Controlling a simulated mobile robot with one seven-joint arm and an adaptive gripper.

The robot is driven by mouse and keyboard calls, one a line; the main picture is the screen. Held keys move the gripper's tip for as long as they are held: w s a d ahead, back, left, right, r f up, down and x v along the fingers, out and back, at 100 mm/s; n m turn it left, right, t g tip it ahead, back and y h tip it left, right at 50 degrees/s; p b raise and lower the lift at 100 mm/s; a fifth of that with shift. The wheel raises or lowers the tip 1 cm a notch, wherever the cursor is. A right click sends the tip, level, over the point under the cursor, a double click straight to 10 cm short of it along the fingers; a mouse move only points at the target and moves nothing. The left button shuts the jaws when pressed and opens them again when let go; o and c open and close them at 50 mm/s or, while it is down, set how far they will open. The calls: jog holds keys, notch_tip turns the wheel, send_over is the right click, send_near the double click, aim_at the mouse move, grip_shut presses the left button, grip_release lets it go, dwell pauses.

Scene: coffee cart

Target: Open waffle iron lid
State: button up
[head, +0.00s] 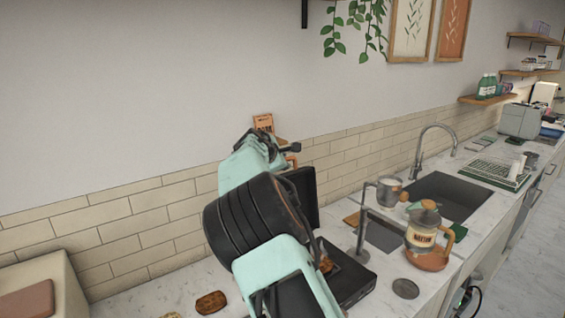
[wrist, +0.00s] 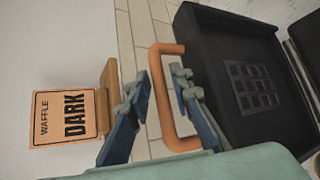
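The waffle iron's black base (head: 352,285) sits on the counter, partly hidden behind my arm in the head view. Its black lid (head: 304,190) stands raised, roughly upright, at the back of the base. In the wrist view the lid (wrist: 245,85) fills the right side, with a square grid on its face. An orange loop handle (wrist: 178,142) sticks out from the lid's edge. My gripper (wrist: 160,78) has its fingers apart, one on each side of the handle's outer bar, with small gaps showing. In the head view my gripper (head: 287,148) is beside the lid's top.
A "Waffle Dark" sign (wrist: 63,118) on a wooden stand is close to my left finger; it also shows in the head view (head: 264,122). A French press (head: 422,232), a metal pitcher (head: 390,190) and a sink (head: 445,197) are to the right. A waffle (head: 211,301) lies on the counter.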

jog(key=shift+o, duration=0.5)
jog(key=shift+a+f, duration=0.1)
jog(key=v, duration=1.2)
